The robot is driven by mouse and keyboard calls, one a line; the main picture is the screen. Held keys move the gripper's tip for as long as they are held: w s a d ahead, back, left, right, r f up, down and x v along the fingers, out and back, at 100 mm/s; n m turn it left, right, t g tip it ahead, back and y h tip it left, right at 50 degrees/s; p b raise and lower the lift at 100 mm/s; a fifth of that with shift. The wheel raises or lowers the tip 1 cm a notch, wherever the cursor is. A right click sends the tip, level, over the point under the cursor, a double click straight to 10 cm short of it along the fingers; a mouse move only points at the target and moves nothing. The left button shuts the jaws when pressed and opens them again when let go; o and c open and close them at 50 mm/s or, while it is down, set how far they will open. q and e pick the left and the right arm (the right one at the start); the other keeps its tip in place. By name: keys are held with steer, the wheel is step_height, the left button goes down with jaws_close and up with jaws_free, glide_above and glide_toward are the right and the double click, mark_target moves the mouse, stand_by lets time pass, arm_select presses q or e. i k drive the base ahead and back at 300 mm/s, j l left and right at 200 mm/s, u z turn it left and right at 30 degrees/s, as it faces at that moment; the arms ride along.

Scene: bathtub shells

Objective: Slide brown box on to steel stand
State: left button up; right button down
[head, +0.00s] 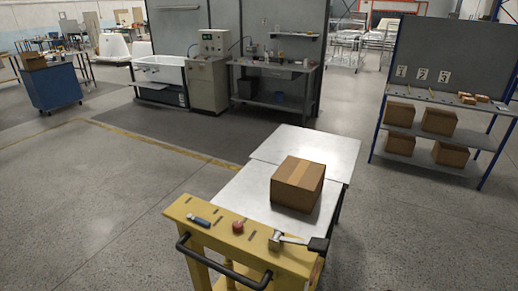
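A closed brown cardboard box (297,185) with a lighter tape strip sits upright on a near bare metal surface (242,192), at its right side. This surface adjoins a yellow cart top (215,226) at the front. Just beyond it is a second flat steel surface, seemingly the steel stand (318,146), slightly offset from the near one. The box's far side is close to the seam between the two surfaces; whether it crosses the seam is hidden by the box. Neither of my grippers shows in the head view.
The yellow cart has a black handle (222,268) and small tools, including a black-handled tool (300,241). A blue-framed shelf (428,138) with several brown boxes stands at right. A workbench (275,75) and a white tub (160,69) stand behind. Floor at left is clear.

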mark_target(297, 186)
steer(key=i+l+u, duration=0.2)
steer(key=l+u, duration=0.65)
steer(key=l, duration=0.3)
steer(key=l+u, duration=0.45)
steer(key=l, duration=0.2)
steer(key=l+u, duration=0.4)
steer(key=l, duration=0.25)
steer(key=k+l+u, duration=0.25)
steer(key=l+u, duration=0.2)
steer(key=l, duration=0.15)
